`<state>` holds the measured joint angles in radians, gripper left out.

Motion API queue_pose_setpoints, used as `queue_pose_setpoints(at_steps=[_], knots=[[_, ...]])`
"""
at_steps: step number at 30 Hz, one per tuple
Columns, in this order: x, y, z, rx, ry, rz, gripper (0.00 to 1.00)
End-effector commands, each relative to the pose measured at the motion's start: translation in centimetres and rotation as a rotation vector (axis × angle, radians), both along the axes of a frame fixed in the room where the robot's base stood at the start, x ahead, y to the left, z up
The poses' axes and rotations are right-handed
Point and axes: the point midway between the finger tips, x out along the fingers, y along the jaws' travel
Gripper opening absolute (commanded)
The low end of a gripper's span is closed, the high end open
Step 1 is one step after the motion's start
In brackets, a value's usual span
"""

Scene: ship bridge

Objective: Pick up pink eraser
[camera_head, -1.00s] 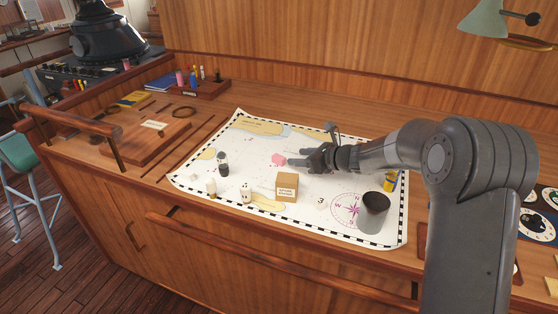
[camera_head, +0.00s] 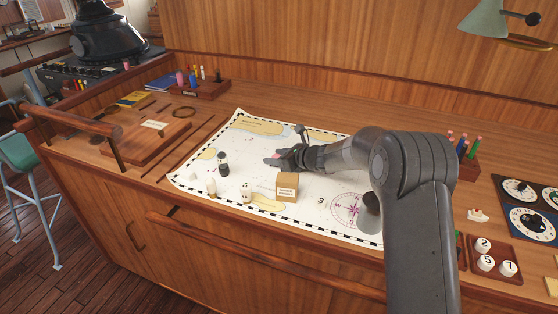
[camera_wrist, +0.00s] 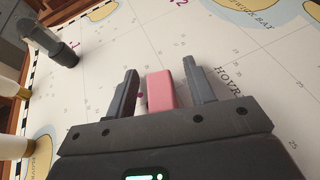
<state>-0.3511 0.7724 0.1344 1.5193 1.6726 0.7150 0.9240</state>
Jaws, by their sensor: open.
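The pink eraser (camera_wrist: 161,90) lies on the white sea chart (camera_wrist: 100,50). In the wrist view it sits between the two open fingers of my gripper (camera_wrist: 160,88), with a small gap on the left and a gap on the right. In the head view my gripper (camera_head: 273,159) is low over the middle of the chart. The eraser is mostly hidden there behind the gripper.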

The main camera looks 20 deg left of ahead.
Motion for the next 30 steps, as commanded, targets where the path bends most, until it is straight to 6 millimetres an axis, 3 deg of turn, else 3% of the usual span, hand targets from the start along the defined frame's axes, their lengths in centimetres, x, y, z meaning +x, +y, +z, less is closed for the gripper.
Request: queue_pose_setpoints(at_steps=[3,21,30], knots=[[0.0,-0.04,0.01,0.0,0.0,0.0,0.49],[-0.02,-0.06,0.03,0.0,0.0,0.0,0.01],[-0.01,-0.06,0.35,0.001,-0.001,0.0,0.01]])
